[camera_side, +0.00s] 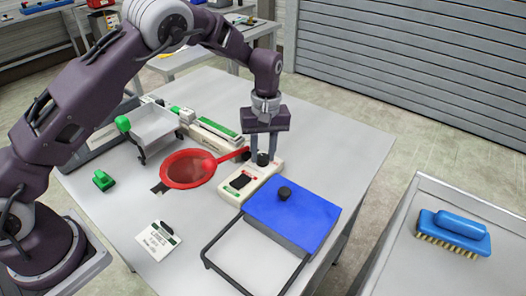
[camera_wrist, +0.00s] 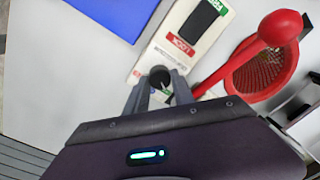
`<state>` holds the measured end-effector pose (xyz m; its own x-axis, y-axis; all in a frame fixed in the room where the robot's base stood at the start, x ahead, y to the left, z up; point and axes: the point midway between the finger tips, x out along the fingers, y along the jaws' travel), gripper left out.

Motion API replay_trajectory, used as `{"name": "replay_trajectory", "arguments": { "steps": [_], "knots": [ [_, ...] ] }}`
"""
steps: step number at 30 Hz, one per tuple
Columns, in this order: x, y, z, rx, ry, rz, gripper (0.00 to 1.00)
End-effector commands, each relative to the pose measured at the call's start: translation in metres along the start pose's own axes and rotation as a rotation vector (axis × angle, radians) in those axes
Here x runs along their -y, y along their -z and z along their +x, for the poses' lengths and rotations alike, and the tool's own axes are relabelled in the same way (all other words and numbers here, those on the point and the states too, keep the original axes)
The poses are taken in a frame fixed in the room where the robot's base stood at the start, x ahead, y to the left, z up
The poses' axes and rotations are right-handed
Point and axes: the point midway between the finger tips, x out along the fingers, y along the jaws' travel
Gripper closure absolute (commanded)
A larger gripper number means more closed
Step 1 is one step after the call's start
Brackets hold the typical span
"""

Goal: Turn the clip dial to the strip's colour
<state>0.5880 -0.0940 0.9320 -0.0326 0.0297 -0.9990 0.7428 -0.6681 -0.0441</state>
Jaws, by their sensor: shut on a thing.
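A cream clipper unit (camera_side: 251,181) lies on the grey table, with a black window on its top and a black dial (camera_side: 263,158) at its far end. My gripper (camera_side: 264,158) points down over that end, with its fingers on either side of the dial. The wrist view also shows the unit (camera_wrist: 192,40) and the dial (camera_wrist: 159,76) between my fingertips (camera_wrist: 160,84). The gripper is shut on the dial. A small green mark shows beside the dial. A long device with a green strip (camera_side: 218,128) lies behind; whether this is the task's strip I cannot tell.
A red net (camera_side: 189,168) lies left of the unit, its handle reaching close to the dial. A white card (camera_side: 158,240) and green block (camera_side: 103,180) lie left. The table's far right is clear.

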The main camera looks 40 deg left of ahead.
Motion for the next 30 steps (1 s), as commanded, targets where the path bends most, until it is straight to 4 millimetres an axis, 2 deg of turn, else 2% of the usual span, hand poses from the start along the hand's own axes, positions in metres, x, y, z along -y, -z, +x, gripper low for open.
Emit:
{"name": "replay_trajectory", "arguments": {
  "steps": [6,7,10,20,30],
  "knots": [
    [-0.001,0.001,-0.001,-0.001,-0.003,-0.002,1.0],
    [-0.001,0.001,-0.001,-0.001,-0.003,-0.002,0.69],
    [0.0,0.0,-0.001,-0.001,-0.002,-0.001,0.49],
    [-0.001,0.0,-0.003,-0.001,-0.002,0.0,0.49],
    [-0.001,0.0,-0.065,-0.002,-0.004,0.001,0.49]
  ]
}}
